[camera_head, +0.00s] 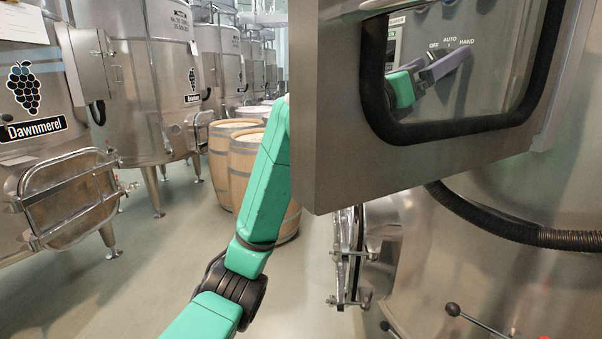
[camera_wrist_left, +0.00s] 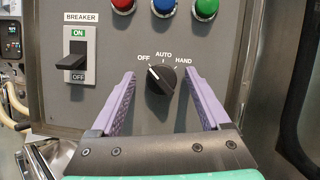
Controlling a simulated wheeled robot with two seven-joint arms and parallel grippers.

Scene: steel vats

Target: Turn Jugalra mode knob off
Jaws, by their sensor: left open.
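The mode knob (camera_wrist_left: 161,79) is a black knob on a grey panel, with OFF, AUTO and HAND printed around its top. Its white mark points up and left, toward OFF. My left gripper (camera_wrist_left: 160,74) is open, with one purple finger on each side of the knob. A gap shows between the knob and each finger in the wrist view. In the head view the left gripper (camera_head: 449,65) is seen through a window, in front of the panel, and the knob is mostly hidden. My right gripper is not in view.
A steel door (camera_head: 335,110) with a black-framed window stands between the head camera and the panel. A breaker switch (camera_wrist_left: 76,60) is left of the knob. Green, blue (camera_wrist_left: 163,6) and red buttons sit above it. Wooden barrels (camera_head: 243,165) and a Dawnmerel vat (camera_head: 40,150) stand left.

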